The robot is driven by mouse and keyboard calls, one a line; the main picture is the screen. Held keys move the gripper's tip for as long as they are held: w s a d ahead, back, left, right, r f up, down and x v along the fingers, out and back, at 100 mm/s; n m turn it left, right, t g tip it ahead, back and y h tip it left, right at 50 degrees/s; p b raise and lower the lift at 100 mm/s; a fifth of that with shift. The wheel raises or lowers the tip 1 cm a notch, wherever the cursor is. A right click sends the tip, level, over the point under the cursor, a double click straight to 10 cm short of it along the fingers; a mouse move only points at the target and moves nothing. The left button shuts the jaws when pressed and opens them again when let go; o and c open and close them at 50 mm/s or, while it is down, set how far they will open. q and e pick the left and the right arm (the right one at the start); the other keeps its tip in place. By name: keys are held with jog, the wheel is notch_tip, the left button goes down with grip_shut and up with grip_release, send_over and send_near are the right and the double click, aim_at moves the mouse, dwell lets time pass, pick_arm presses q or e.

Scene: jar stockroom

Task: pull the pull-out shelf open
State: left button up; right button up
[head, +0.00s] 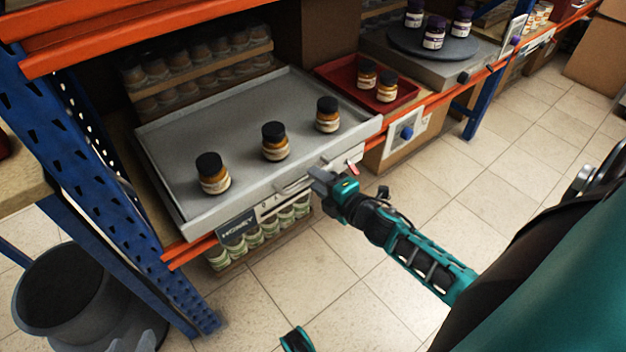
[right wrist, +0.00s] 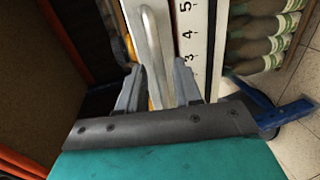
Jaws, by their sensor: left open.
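The pull-out shelf (head: 243,108) is a grey metal tray in the rack, carrying three dark-lidded amber jars: left (head: 213,174), middle (head: 275,142) and right (head: 327,115). Its pale bar handle (head: 290,187) is on the front face, above a HONEY label (head: 237,228). My right gripper (head: 320,181) is at the handle. In the right wrist view its fingers (right wrist: 158,85) lie close on both sides of the handle (right wrist: 152,40), shut on it. My left gripper (head: 296,341) shows only as a teal piece at the bottom edge; its fingers are mostly out of frame.
A blue post (head: 105,190) and orange beam (head: 440,102) frame the rack. A red tray (head: 345,72) with two jars stands right of the shelf, and a dark turntable (head: 432,42) with jars beyond. A grey bin (head: 70,290) is at lower left. The tiled floor in front is clear.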

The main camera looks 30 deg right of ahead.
jog(key=shift+x, duration=1.3)
jog(key=shift+c, duration=0.2)
grip_shut()
